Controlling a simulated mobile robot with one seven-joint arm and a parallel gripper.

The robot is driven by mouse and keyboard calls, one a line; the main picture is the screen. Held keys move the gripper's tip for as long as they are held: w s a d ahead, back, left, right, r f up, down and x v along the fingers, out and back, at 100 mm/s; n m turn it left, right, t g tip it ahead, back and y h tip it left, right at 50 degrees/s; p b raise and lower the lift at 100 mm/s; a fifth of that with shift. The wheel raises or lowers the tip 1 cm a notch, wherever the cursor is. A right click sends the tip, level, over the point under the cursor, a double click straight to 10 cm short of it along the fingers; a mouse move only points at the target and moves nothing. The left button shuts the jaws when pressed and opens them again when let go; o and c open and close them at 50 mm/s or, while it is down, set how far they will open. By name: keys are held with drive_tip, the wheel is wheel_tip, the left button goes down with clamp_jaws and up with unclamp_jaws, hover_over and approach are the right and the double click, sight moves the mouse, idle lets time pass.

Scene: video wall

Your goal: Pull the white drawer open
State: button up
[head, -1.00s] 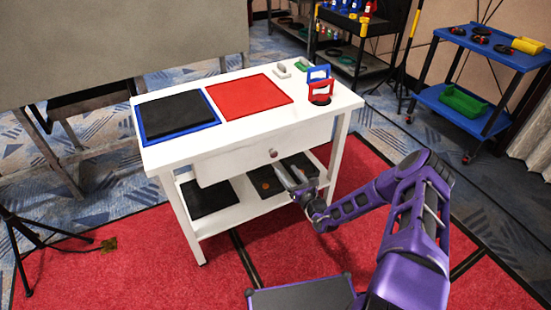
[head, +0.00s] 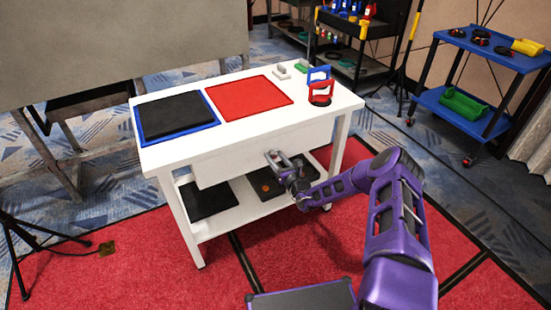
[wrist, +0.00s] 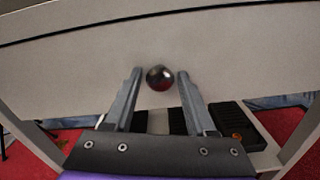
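The white drawer (head: 222,165) sits under the top of the white table; its front fills much of the wrist view (wrist: 90,66). A round, shiny knob (wrist: 159,77) is on the drawer front. My gripper (wrist: 159,82) is open, with one finger on each side of the knob and a gap visible on both sides. In the head view my gripper (head: 276,158) is at the drawer front and hides the knob. The drawer looks shut or nearly so.
The white table (head: 325,108) carries a black panel (head: 178,114), a red panel (head: 249,97) and red and blue handled items (head: 320,90). Its lower shelf (head: 235,213) holds dark trays. A blue cart (head: 490,45) stands at right.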

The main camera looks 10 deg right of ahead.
clamp_jaws()
idle(1.1)
